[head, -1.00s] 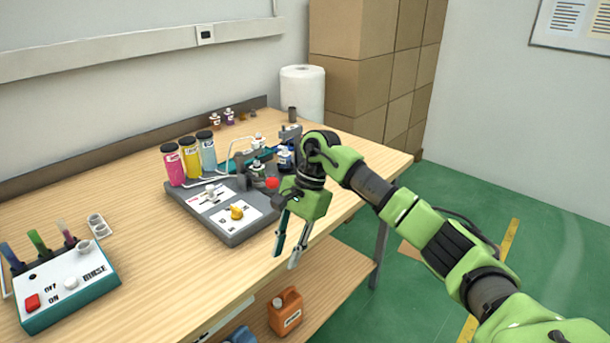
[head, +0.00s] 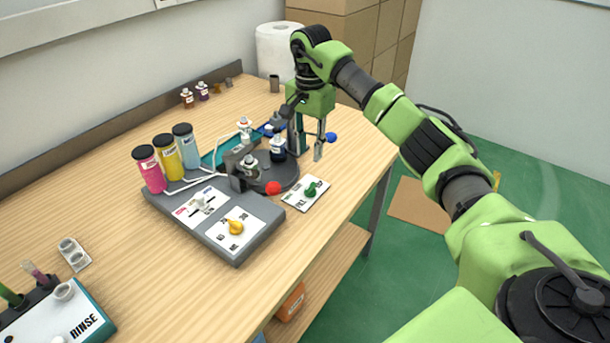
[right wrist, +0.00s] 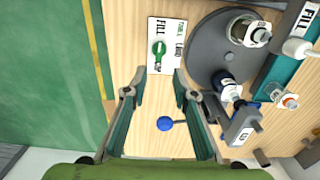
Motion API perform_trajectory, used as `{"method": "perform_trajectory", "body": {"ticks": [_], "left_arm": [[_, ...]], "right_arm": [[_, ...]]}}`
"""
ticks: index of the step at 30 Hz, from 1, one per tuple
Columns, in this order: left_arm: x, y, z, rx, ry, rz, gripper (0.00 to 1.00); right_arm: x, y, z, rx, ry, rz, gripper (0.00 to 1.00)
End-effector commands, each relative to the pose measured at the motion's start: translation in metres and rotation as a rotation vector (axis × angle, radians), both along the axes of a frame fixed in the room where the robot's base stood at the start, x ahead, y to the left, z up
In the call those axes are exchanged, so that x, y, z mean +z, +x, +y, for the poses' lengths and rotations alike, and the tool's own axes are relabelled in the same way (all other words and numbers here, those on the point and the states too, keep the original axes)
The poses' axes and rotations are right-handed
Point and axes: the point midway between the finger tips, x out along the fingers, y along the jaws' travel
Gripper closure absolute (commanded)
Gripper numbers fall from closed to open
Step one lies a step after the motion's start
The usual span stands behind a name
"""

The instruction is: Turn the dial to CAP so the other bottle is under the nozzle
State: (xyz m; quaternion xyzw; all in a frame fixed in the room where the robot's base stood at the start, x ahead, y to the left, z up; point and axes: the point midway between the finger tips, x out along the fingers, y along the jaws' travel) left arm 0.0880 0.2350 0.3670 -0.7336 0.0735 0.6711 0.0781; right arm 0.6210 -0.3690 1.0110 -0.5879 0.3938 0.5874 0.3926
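The dial is a green knob (head: 310,190) on a small white plate (head: 321,183) at the right front of the machine. The knob also shows in the right wrist view (right wrist: 158,50); FILL is readable, but its exact setting is unclear. A dark round turntable (head: 284,177) carries a clear bottle (head: 250,167) near the red ball and a dark blue bottle (head: 277,150) at its back. My right gripper (head: 309,147) points down beyond the dial, open and empty. In the wrist view its fingertips (right wrist: 160,78) are apart, just short of the plate. My left gripper is out of view.
The grey control panel (head: 238,253), red ball (head: 273,188) and pink, yellow and blue cylinders lie left. The table's right front is clear.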

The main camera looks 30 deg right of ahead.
Motion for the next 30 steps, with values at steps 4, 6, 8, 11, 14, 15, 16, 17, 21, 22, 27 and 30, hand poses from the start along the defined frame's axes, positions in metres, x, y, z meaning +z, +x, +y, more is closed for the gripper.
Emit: {"method": "perform_trajectory", "body": {"ticks": [4, 6, 8, 11, 14, 15, 16, 17, 21, 22, 27, 30], "left_arm": [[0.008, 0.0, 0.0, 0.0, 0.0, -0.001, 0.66], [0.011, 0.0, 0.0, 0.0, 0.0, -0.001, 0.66], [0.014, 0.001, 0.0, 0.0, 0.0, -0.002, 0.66], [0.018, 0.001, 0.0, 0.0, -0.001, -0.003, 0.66], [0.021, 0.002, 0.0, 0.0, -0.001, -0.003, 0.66], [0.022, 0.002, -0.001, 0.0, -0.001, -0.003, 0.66], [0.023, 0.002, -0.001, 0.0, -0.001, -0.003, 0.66], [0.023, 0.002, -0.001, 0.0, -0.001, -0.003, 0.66], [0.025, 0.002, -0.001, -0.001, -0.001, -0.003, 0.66], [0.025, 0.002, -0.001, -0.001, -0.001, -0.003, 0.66], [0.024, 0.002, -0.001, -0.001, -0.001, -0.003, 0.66], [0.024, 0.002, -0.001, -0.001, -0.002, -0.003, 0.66]], "right_arm": [[-0.031, -0.002, 0.001, 0.001, 0.0, 0.007, 0.74], [-0.046, -0.002, 0.001, 0.0, 0.003, 0.007, 0.74], [-0.059, -0.002, 0.001, -0.001, 0.002, 0.006, 0.74], [-0.079, -0.001, 0.001, 0.0, 0.003, 0.004, 0.74], [-0.096, -0.002, 0.001, -0.001, 0.003, 0.004, 0.74], [-0.101, -0.001, 0.001, -0.001, 0.002, 0.003, 0.74], [-0.105, -0.001, 0.001, 0.0, 0.002, 0.003, 0.74], [-0.108, -0.001, 0.001, 0.0, 0.002, 0.002, 0.74], [-0.118, -0.001, 0.001, 0.0, 0.002, 0.001, 0.74], [-0.119, -0.001, 0.001, 0.0, 0.001, 0.0, 0.74], [-0.121, 0.0, 0.001, 0.0, 0.001, -0.001, 0.74], [-0.12, 0.0, 0.001, 0.0, 0.001, -0.001, 0.74]]}}
